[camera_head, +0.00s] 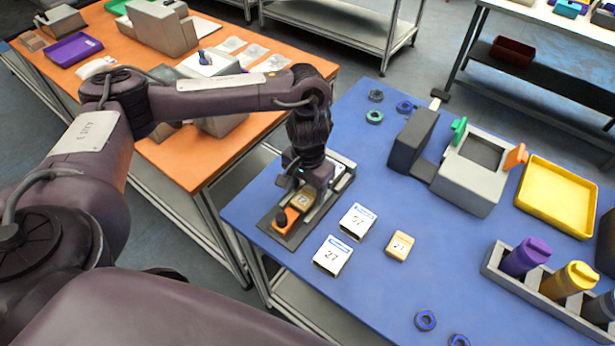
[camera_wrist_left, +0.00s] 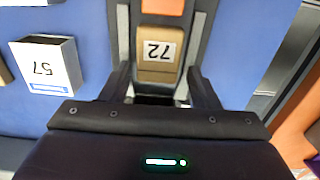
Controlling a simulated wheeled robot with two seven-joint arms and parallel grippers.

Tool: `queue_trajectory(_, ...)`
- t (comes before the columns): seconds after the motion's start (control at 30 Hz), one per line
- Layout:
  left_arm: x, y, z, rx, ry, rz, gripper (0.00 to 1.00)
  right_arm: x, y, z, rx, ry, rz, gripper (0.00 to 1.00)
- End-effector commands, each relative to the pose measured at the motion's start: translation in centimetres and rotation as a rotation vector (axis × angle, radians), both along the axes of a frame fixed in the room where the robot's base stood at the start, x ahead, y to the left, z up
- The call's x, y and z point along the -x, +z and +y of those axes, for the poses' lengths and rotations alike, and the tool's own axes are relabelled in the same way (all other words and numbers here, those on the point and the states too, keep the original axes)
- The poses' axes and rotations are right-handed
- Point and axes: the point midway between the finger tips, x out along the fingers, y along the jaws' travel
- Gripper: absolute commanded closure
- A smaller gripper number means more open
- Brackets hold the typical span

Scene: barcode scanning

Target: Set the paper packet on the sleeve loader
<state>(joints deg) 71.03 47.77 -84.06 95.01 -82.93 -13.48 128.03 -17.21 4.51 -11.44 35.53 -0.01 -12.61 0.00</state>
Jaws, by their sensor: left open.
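A tan paper packet (camera_head: 302,200) with a white number label lies on the sleeve loader (camera_head: 266,226), a dark grey tray-like fixture with an orange part at its near end. My left gripper (camera_head: 311,183) points down over the loader, just behind the packet. In the left wrist view the open fingers (camera_wrist_left: 162,88) stand either side of the near end of the packet (camera_wrist_left: 157,70), apart from it as far as I can tell. Whether the packet lies fully flat is hidden. My right gripper is not in view.
White boxes marked 57 (camera_head: 357,222) and 27 (camera_head: 332,256) and another tan packet (camera_head: 399,245) lie right of the loader on the blue table (camera_head: 370,300). Farther right are a grey machine (camera_head: 470,185), a yellow tray (camera_head: 556,222) and a bottle rack (camera_head: 540,293).

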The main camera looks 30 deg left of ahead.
Motion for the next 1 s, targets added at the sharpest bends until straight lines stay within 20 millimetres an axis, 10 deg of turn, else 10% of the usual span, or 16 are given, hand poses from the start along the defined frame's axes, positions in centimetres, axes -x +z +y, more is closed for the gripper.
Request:
queue_trajectory(0.6, 0.0, 11.0, -0.1, 0.003, -0.005, -0.003, 0.38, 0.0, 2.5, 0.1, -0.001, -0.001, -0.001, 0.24)
queue_trajectory(1.0, 0.1, 13.1, -0.1, 0.004, -0.004, 0.003, 0.38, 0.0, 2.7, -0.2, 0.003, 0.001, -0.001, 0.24)
